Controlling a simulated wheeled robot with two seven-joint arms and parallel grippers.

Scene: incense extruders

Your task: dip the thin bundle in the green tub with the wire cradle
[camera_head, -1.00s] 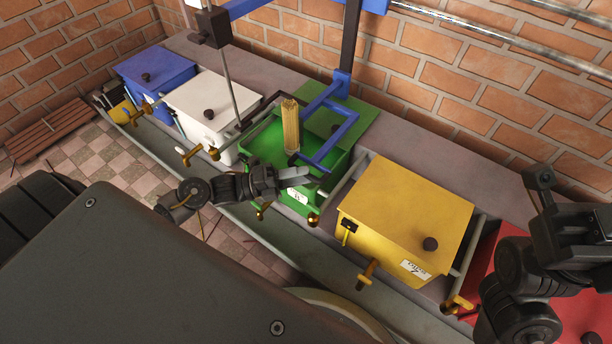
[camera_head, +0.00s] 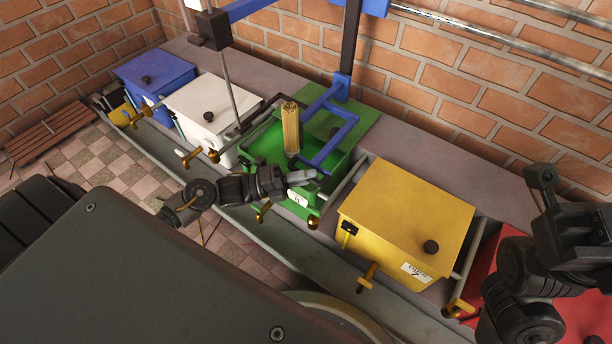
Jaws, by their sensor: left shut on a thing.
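The green tub (camera_head: 262,148) is open, with its green lid (camera_head: 362,128) lying behind it. A thin tan bundle (camera_head: 291,130) stands upright over the tub's opening; its lower end meets a small dark piece. The blue wire cradle (camera_head: 344,134) hangs from a dark post at the back and reaches over the tub, just right of the bundle. My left gripper (camera_head: 308,177) is low at the tub's front, its fingers shut at the cradle's near end; the contact is small and partly hidden. My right gripper (camera_head: 572,226) is at the far right, its fingers unclear.
A white tub (camera_head: 205,97) and a blue tub (camera_head: 158,70) stand to the left, a yellow tub (camera_head: 412,205) to the right, all lidded. A red tub (camera_head: 590,290) is partly behind my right arm. Brass taps line the front.

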